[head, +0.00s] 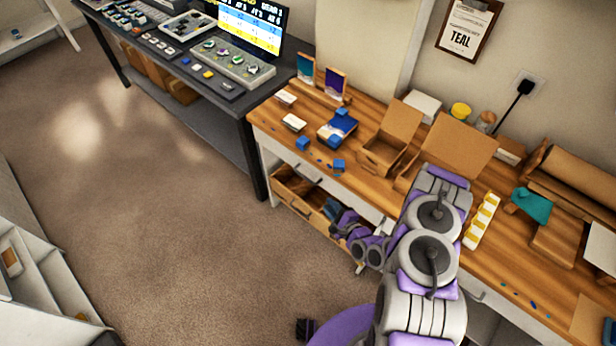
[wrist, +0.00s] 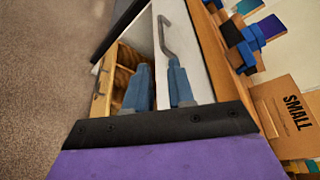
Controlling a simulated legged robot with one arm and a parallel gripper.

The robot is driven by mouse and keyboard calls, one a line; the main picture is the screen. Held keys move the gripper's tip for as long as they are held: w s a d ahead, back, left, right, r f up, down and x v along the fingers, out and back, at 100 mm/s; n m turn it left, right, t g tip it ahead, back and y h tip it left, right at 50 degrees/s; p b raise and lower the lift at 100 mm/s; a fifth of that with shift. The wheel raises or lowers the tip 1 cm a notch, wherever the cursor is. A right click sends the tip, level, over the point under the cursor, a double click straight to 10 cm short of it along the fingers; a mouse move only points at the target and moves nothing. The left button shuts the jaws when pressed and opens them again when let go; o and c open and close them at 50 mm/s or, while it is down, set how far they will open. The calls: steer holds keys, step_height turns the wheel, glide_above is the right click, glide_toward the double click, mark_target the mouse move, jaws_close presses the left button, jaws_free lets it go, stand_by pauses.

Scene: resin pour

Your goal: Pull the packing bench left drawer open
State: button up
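The packing bench (head: 357,192) has a wooden top and a pale front. Its left drawer (head: 291,184) stands pulled out, showing a wooden inside. In the wrist view the drawer (wrist: 103,88) is at the left, with a small pull on its outer face. My gripper (head: 333,207) is at the drawer's right part, low beside the bench front. In the wrist view my gripper's two blue-grey fingers (wrist: 158,66) are apart, with nothing seen held between them. A bent metal bar (wrist: 166,38) on the pale front comes close to the right finger; contact is unclear.
A dark bench (head: 240,102) with a screen stands to the left. Blue blocks (head: 303,143), cards and open cardboard boxes (head: 381,155) lie on the bench top. A white shelf unit (head: 38,265) is at the lower left. The carpet (head: 170,210) before the drawer is clear.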

mark_target(307, 179)
steer(key=b+x, duration=0.4)
steer(key=x, duration=1.3)
steer(key=shift+d, duration=0.1)
steer(key=shift+r, duration=0.1)
jaws_close()
